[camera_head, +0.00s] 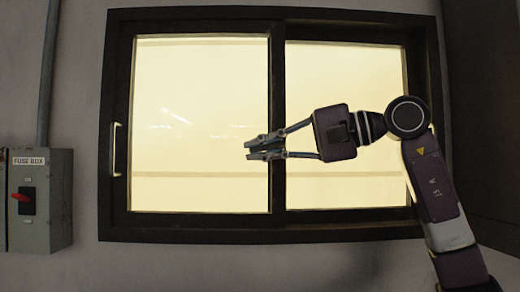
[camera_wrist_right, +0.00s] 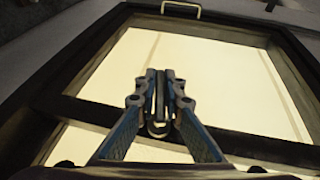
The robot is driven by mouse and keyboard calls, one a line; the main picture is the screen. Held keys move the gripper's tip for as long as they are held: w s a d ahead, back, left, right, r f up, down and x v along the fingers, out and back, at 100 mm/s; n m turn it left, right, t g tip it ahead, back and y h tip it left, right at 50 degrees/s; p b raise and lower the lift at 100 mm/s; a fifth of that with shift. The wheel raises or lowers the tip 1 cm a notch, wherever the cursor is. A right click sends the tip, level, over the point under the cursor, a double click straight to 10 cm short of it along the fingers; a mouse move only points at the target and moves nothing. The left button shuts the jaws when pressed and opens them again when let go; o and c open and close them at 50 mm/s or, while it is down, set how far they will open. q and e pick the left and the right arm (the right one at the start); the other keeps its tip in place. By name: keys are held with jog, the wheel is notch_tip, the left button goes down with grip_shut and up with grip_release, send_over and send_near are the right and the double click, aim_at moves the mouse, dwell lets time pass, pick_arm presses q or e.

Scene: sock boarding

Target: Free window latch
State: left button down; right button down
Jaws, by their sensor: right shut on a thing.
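The window has a dark frame (camera_head: 190,236) and two bright panes, with a dark upright bar between them. A pale handle (camera_head: 117,148) stands on the left sash; it also shows at the top of the right wrist view (camera_wrist_right: 181,8). My right gripper (camera_head: 262,147) reaches in from the right, over the middle bar. In the right wrist view its fingertips (camera_wrist_right: 159,88) are shut on the window latch (camera_wrist_right: 158,128), a slim metal piece with a rounded end. The fingers hide most of the latch in the head view. My left gripper is not in view.
A grey fuse box (camera_head: 41,200) with a red switch lever (camera_head: 20,197) is on the wall at the left, with a conduit (camera_head: 48,75) running up from it. The wall below the window is bare.

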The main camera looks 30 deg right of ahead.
jog(key=shift+f+t+y+b, duration=0.15)
jog(key=shift+t+y+b, duration=0.2)
jog(key=shift+b, duration=0.4)
jog(key=shift+a+r+m+t+y+b, duration=0.1)
jog(key=shift+r+m+t+y+b, duration=0.2)
jog(key=shift+m+t+y+b, duration=0.15)
jog(key=shift+r, duration=0.25)
jog(key=c, duration=2)
grip_release()
jog(key=shift+c, duration=0.2)
jog(key=v, duration=1.2)
